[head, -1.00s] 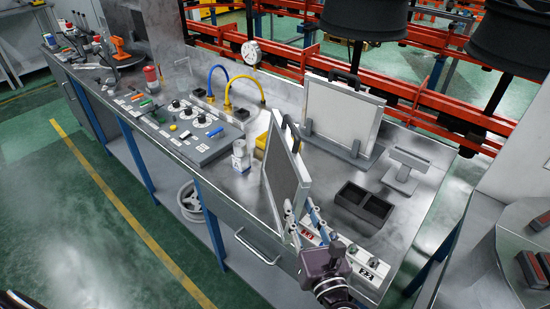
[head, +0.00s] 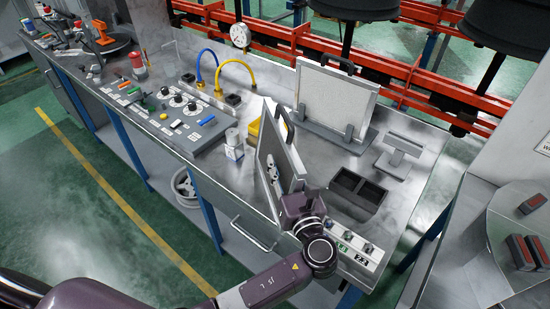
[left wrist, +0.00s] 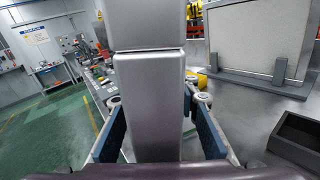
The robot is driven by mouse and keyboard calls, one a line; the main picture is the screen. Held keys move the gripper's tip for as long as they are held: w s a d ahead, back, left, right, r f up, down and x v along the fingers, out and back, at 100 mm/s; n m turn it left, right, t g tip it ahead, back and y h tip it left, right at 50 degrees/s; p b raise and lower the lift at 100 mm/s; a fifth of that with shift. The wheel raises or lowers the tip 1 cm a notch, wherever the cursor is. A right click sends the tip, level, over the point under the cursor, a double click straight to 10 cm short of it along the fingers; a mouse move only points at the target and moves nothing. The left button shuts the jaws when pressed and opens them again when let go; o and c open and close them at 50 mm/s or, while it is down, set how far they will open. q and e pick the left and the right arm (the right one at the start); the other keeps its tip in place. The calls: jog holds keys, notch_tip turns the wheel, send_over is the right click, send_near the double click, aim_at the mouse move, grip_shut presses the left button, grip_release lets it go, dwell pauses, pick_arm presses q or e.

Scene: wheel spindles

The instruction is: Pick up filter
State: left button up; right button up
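A flat framed filter (head: 271,144) with a dark handle on top stands upright near the bench's front edge. A second framed filter (head: 335,95), with a pale mesh face, stands in a grey holder (head: 327,133) behind it. It also shows in the left wrist view (left wrist: 262,35). My left gripper (head: 276,178) is at the near filter's side edge. In the left wrist view, this grey edge (left wrist: 149,75) lies between the spread blue-padded fingers (left wrist: 157,135), with a gap visible at the left finger. The base of the near filter is partly hidden. My right gripper is out of view.
A dark two-compartment bin (head: 358,192) and a grey T-shaped stand (head: 398,157) are to the right. A white can (head: 234,145), a yellow object (head: 254,128) and a control panel (head: 181,116) are to the left. Bare bench surface lies around the T-shaped stand.

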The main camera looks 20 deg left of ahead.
pick_arm(q)
grip_shut()
jog(key=shift+r, duration=0.1)
dwell(0.5)
